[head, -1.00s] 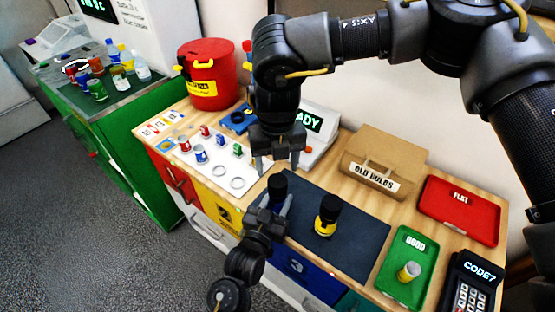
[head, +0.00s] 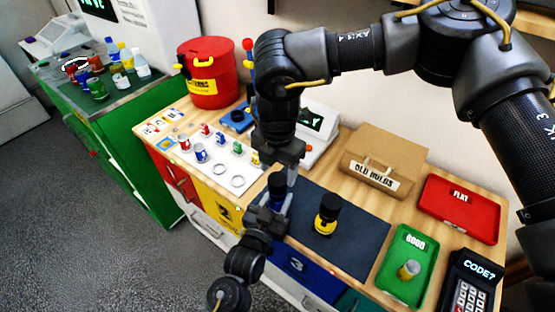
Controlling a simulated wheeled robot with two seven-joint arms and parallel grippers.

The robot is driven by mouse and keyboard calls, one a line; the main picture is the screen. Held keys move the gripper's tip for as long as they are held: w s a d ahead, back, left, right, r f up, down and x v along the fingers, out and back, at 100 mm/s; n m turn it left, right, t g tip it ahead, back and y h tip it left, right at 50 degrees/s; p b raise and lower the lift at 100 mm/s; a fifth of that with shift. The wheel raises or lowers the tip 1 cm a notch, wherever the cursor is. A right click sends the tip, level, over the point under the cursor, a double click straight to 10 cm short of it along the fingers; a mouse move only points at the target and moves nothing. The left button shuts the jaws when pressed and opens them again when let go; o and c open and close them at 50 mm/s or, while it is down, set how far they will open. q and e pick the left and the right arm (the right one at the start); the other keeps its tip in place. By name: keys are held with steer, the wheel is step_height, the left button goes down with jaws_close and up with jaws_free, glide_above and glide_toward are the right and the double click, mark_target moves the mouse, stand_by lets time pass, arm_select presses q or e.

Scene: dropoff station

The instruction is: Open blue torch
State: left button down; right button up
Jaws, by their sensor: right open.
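The blue torch (head: 277,184) stands upright at the left end of the dark mat (head: 352,237). Its black cap shows, with a little blue body below, partly hidden by grippers. My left gripper (head: 269,207) comes from the bottom of the view, its fingers on either side of the torch body, and looks shut on it. My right gripper (head: 285,172) is open and points down right above and behind the torch cap. Its fingers overlap in this view, so I cannot tell whether they touch the cap.
A yellow torch with a black cap (head: 326,220) stands on the mat to the right. Beyond are the OLD BULBS box (head: 385,160), red FLAT tray (head: 459,207), green GOOD tray (head: 424,261) and keypad (head: 471,283). A white battery board (head: 215,165) lies left, a red bucket (head: 208,75) behind it.

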mark_target(278, 179)
arm_select(q)
steer(key=shift+f, duration=0.15)
arm_select(e)
steer(key=shift+f, duration=2.35)
steer(key=c, duration=1)
steer(key=n, duration=0.6)
steer(key=shift+r, duration=0.25)
steer(key=shift+r, duration=0.9)
steer(key=shift+r, duration=0.1)
